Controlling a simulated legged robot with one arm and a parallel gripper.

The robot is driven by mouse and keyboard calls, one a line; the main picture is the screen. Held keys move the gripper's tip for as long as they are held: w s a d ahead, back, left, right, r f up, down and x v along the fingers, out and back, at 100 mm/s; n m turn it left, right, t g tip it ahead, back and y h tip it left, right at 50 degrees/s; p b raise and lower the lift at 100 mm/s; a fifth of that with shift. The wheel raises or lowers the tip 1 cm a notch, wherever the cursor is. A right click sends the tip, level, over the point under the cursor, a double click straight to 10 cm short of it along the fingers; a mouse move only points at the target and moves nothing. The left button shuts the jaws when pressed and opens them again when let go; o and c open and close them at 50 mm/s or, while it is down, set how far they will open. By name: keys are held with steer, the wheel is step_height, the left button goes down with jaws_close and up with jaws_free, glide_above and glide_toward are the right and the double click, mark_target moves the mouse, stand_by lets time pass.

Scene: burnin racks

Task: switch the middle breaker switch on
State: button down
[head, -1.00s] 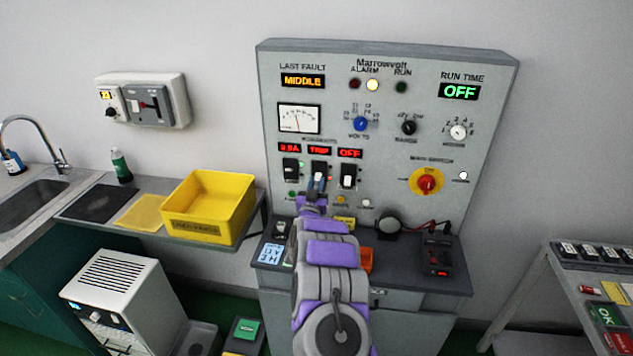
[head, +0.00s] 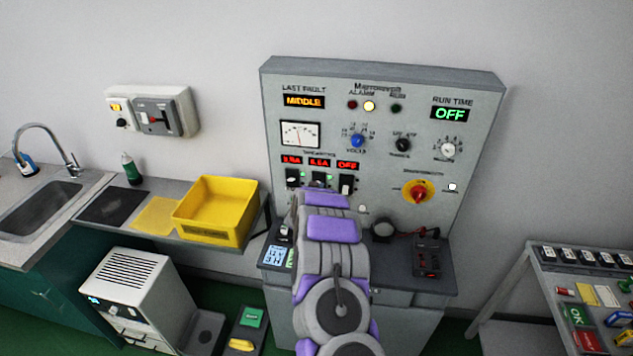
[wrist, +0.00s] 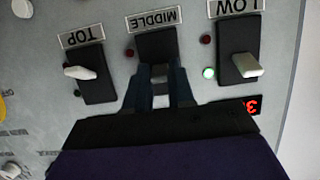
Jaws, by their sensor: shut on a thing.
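The middle breaker switch (wrist: 160,74), under its MIDDLE label, is in the centre of the wrist view, which shows the panel upside down. My gripper (wrist: 161,88) has its two dark fingers on either side of the lever and is shut on it. In the head view my arm covers the gripper and most of this switch. The middle display (head: 319,163) above it shows a red ampere reading, blurred. The LOW breaker (wrist: 240,62) and TOP breaker (wrist: 85,74) flank it. A green lamp (wrist: 208,73) is lit beside LOW.
The grey control panel (head: 400,88) stands on a cabinet, with a red rotary switch (head: 418,192) to the right. Its right display (head: 348,165) reads OFF. A yellow bin (head: 214,210) is on the left counter, and a bench (head: 540,262) with small items stands right.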

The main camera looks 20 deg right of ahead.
steer(key=shift+w+r+g+p, duration=0.15)
steer(key=shift+r+g+p, duration=0.15)
steer(key=shift+r+p, duration=0.65)
steer(key=g+y+p, duration=0.1)
steer(key=p, duration=0.6)
steer(key=shift+w+d+p, duration=0.1)
steer(key=shift+p, duration=0.2)
steer(key=p, duration=0.4)
steer(key=shift+w+g+y, duration=0.1)
steer(key=shift+g+y, duration=0.2)
steer(key=shift+g, duration=0.1)
steer(key=shift+f+p, duration=0.15)
steer(key=shift+p, duration=0.5)
steer(key=c, duration=1)
jaws_free()
steer(key=shift+f, duration=0.15)
steer(key=shift+o, duration=0.2)
